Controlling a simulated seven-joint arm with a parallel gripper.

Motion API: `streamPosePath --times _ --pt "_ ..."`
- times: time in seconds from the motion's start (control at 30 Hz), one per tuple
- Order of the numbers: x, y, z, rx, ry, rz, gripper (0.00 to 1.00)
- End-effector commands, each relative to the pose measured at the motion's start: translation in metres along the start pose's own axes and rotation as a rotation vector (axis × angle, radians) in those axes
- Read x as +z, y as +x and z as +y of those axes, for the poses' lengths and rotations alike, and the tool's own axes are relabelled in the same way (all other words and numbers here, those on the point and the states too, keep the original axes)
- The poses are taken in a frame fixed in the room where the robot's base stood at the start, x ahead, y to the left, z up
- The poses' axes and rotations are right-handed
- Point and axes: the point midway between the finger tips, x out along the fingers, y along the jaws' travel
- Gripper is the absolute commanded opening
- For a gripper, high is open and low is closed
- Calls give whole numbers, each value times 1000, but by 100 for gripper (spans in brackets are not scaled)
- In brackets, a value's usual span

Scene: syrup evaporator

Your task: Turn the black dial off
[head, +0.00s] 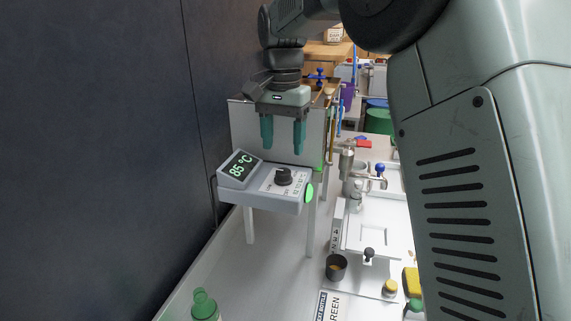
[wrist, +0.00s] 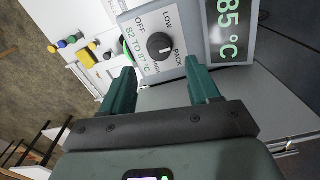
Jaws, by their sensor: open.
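The black dial (head: 283,176) sits on the sloped face of a grey control box (head: 262,197) fixed to the front of the evaporator. In the wrist view the black dial (wrist: 160,46) is a round knob with a raised bar, ringed by the words OFF, LOW, PACK and other lettering. I cannot tell for sure which mark it points to. A display (head: 240,167) beside it reads 85 °C. My gripper (head: 283,151) is open and empty above the box, with green fingers pointing down. In the wrist view my gripper (wrist: 162,88) has its fingertips either side of the dial, apart from it.
The metal evaporator pan (head: 272,130) stands behind the box. A dark wall (head: 100,120) runs close on the left. A dark cup (head: 336,267) and a green-capped bottle (head: 204,305) stand on the white bench (head: 270,270), which has clear room below the box.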

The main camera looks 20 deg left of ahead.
Motion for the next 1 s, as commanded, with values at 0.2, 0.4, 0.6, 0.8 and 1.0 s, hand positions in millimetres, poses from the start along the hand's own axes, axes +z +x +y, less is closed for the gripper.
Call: streamPosePath --times 0.2,0.4,0.6,0.8,1.0 --pt "1 40 1 2 0 -3 61" --pt "0 58 0 0 0 -1 61" --pt "0 62 0 -1 0 1 61" --pt "0 62 0 -1 0 1 50" --pt "0 61 0 -1 0 1 20"
